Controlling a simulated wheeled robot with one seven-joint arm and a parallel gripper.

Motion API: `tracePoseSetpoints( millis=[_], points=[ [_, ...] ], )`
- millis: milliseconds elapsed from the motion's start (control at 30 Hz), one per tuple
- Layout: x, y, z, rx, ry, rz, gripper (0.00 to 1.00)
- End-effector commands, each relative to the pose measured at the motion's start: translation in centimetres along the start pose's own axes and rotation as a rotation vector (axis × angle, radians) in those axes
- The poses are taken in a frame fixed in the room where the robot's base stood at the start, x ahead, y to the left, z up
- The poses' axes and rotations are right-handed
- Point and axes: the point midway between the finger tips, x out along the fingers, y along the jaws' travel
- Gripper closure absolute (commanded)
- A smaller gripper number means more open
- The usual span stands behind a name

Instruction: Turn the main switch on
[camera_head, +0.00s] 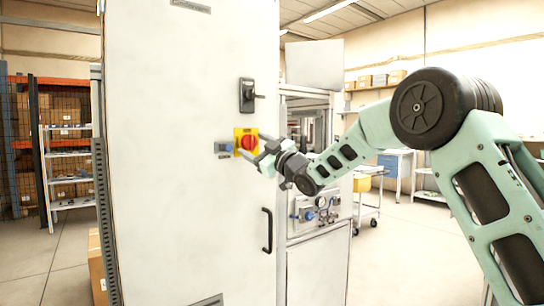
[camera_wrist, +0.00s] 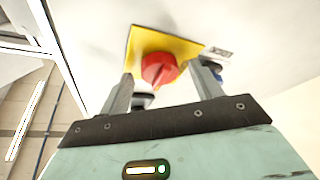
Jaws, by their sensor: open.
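The main switch is a red rotary knob (camera_head: 249,143) on a yellow plate (camera_head: 238,133), mounted on the front of a tall white cabinet (camera_head: 170,200). My gripper (camera_head: 264,155) is open in front of the switch, at its lower right in the head view. In the wrist view the red knob (camera_wrist: 158,68) shows between the two fingertips of my gripper (camera_wrist: 164,72), with the yellow plate (camera_wrist: 143,38) behind it. The fingers are spread on either side of the knob. I cannot tell whether they touch it. The knob's lower part is partly hidden in the head view.
A machine with gauges (camera_head: 318,208) stands right of the cabinet. Open floor lies at right.

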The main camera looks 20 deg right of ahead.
Motion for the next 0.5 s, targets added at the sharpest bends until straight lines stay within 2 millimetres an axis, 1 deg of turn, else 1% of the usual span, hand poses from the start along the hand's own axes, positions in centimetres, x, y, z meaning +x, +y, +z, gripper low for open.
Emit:
tracePoseSetpoints(
  millis=[167,500],
  points=[
    [-3.0,0.0,0.2,-0.001,-0.003,0.002,0.35],
    [-11.0,0.0,0.2,-0.001,-0.004,0.003,0.35]
  ],
)
